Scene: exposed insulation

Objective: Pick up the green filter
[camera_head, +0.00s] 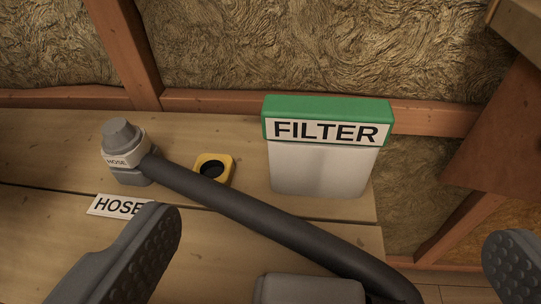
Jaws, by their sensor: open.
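The green filter (327,122) stands upright on the wooden boards, right of the middle of the view. It has a green top with a white FILTER label and a pale white body below. My gripper (335,258) is open, with one grey padded finger at the lower left and the other at the lower right edge. The filter is beyond the fingertips, between them across the picture, and nothing is held.
A dark grey hose (240,206) with a HOSE-labelled end (122,150) runs diagonally across the boards (60,150). A yellow square piece with a dark hole (213,169) lies left of the filter. A HOSE label (116,206) is on the boards. Wood framing and insulation (320,45) stand behind.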

